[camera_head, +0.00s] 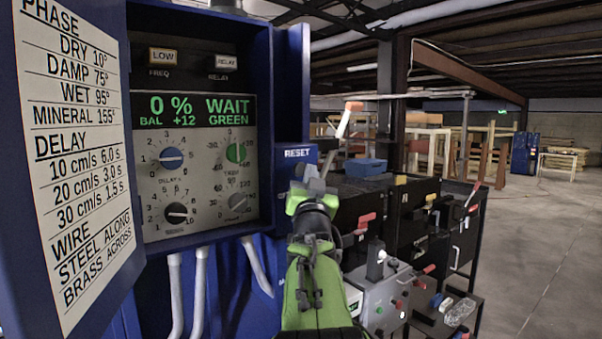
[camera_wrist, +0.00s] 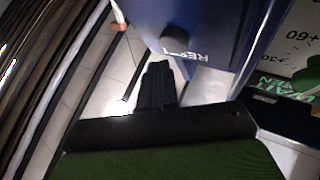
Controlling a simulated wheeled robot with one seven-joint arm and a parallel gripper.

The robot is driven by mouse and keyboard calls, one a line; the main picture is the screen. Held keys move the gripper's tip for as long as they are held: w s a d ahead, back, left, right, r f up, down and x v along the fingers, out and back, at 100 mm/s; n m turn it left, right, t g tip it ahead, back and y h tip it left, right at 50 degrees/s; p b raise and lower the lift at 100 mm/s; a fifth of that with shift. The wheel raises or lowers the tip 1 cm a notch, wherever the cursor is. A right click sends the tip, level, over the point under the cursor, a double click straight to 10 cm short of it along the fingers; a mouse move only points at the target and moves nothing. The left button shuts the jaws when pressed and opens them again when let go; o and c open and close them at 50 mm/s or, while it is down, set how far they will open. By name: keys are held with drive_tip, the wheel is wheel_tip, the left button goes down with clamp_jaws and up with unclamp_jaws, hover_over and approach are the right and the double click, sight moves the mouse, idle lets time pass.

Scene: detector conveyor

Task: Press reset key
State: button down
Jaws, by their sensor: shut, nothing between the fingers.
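The blue reset box (camera_head: 299,154) carries a white RESET label and sits at the right side of the blue control cabinet. In the wrist view, the RESET label (camera_wrist: 196,54) is upside down and a dark round key (camera_wrist: 178,40) shows beside it on the blue face. In the head view, my gripper hides the key. My gripper (camera_head: 306,176) is shut and empty, just below the label. In the wrist view, the shut fingertips (camera_wrist: 158,70) point at the blue box, close to the key. I cannot tell whether they touch it.
The cabinet panel (camera_head: 200,160) shows 0 %, WAIT and GREEN above several knobs. Its open door (camera_head: 75,150) with a printed chart stands at the left. An orange-tipped lever (camera_head: 346,119) rises right of the box. Black bins (camera_head: 412,212) stand behind; clear floor (camera_head: 550,250) lies right.

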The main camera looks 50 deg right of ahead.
drive_tip(key=s+b, duration=0.1)
drive_tip(key=s, duration=0.1)
drive_tip(key=s+a+b, duration=0.1)
drive_tip(key=s, duration=0.1)
drive_tip(key=shift+s+b, duration=0.35)
idle(0.6)
drive_tip(key=w+a+f+n+g+y, duration=0.1)
drive_tip(key=a+f+n+y, duration=0.2)
drive_tip(key=a+f+y, duration=0.5)
drive_tip(key=w+a+f+n+g+y, duration=0.1)
drive_tip(key=a+f+n+y, duration=0.25)
drive_tip(key=a+f, duration=0.85)
drive_tip(key=s+a+f+n+g+y, duration=0.6)
drive_tip(key=s+a+f+g, duration=0.1)
drive_tip(key=s+a+f, duration=0.8)
drive_tip(key=s+a, duration=0.2)
drive_tip(key=a, duration=0.2)
drive_tip(key=shift+s+f+g, duration=0.2)
drive_tip(key=shift+f+g, duration=0.1)
drive_tip(key=shift+f, duration=0.05)
